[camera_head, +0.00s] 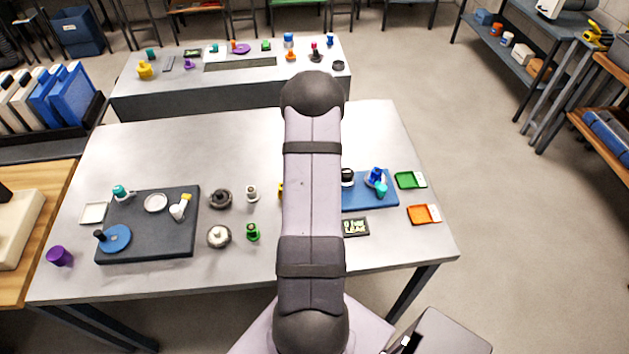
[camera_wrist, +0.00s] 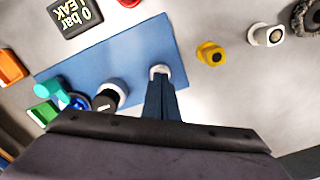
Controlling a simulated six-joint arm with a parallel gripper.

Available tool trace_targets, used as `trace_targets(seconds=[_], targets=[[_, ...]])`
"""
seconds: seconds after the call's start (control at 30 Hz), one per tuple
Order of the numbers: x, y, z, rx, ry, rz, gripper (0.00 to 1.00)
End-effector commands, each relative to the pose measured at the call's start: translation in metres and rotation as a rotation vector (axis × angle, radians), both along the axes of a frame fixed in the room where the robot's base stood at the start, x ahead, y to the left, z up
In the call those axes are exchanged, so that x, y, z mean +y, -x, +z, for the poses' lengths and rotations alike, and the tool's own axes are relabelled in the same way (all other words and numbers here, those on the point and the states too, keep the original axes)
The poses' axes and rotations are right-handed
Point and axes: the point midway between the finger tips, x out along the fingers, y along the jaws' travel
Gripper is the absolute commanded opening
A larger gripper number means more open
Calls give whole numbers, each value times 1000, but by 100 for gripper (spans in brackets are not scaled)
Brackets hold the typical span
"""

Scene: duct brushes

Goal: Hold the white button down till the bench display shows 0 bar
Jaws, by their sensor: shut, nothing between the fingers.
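The white button (camera_wrist: 160,69) is on the blue board (camera_wrist: 120,50), close to its edge, in the wrist view. My gripper (camera_wrist: 160,82) is shut and empty, and its dark fingertips are right at the button, covering part of it. I cannot tell whether the button is pressed in. The bench display (camera_wrist: 76,16) appears upside down in the wrist view and reads "0 bar LEAK". The display also shows in the head view (camera_head: 354,227), in front of the blue board (camera_head: 358,198). My arm hides the button and gripper there.
On the board stand a black-topped white cylinder (camera_wrist: 108,98) and a blue valve with a teal handle (camera_wrist: 52,90). A yellow knob (camera_wrist: 211,53) and a white one (camera_wrist: 267,35) stand beside the board. Green (camera_head: 410,180) and orange (camera_head: 423,214) trays lie to the right in the head view.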

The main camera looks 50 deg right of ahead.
Motion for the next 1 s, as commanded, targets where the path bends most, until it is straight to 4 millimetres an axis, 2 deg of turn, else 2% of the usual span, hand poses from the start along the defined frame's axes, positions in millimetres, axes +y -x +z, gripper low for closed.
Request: trace_targets(seconds=[0.27, 1.0], targets=[[1, 1, 3, 3, -3, 0, 0], [0, 0, 56, 0, -1, 0, 0]])
